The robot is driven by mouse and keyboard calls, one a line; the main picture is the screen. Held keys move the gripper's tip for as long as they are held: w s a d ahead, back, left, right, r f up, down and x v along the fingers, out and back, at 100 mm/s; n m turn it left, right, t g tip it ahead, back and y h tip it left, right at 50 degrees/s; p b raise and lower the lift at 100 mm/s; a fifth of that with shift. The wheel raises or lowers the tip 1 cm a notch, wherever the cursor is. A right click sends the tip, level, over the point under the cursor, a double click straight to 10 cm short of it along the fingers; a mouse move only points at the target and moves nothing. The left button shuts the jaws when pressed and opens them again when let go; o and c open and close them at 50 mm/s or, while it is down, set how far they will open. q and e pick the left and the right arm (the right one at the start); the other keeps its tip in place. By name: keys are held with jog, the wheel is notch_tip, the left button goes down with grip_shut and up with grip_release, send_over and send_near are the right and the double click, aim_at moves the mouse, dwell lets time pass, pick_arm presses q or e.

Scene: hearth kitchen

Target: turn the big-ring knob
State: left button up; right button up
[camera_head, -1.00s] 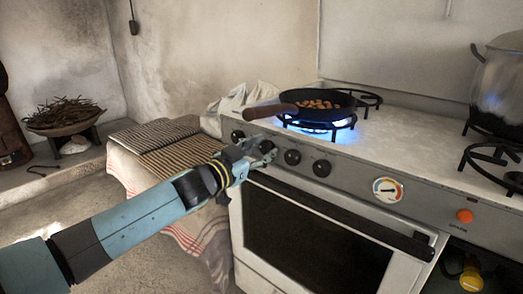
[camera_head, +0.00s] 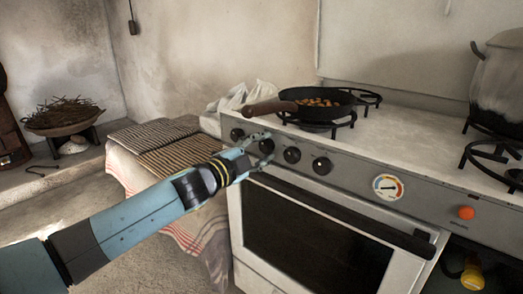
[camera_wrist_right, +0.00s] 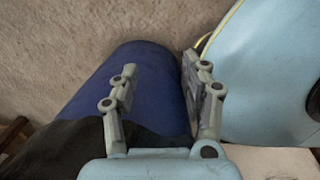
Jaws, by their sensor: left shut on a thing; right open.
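Several dark round knobs sit in a row on the stove's front panel. My left gripper (camera_head: 262,152) is shut on the second knob from the left (camera_head: 267,145), whose face shows partly between the fingers. Its marks are too small to read. Free knobs sit at the far left (camera_head: 237,134) and to the right of the gripper, at the third (camera_head: 292,155) and fourth (camera_head: 322,166) places. The burner (camera_head: 330,125) under the pan shows no flame. In the right wrist view my right gripper (camera_wrist_right: 160,66) is open, with nothing between its fingertips.
A black pan (camera_head: 315,103) with brown pieces stands on the burner, its wooden handle (camera_head: 270,107) pointing left above the knobs. The dark oven handle (camera_head: 340,215) runs below the panel. A large pot (camera_head: 497,85) stands at right. A cloth-covered bench (camera_head: 195,190) is left.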

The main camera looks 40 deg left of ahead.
pick_arm(q)
jog(key=shift+f+m, duration=0.1)
jog(key=shift+m, duration=0.9)
jog(key=o, duration=1.1)
jog(key=shift+o, duration=0.2)
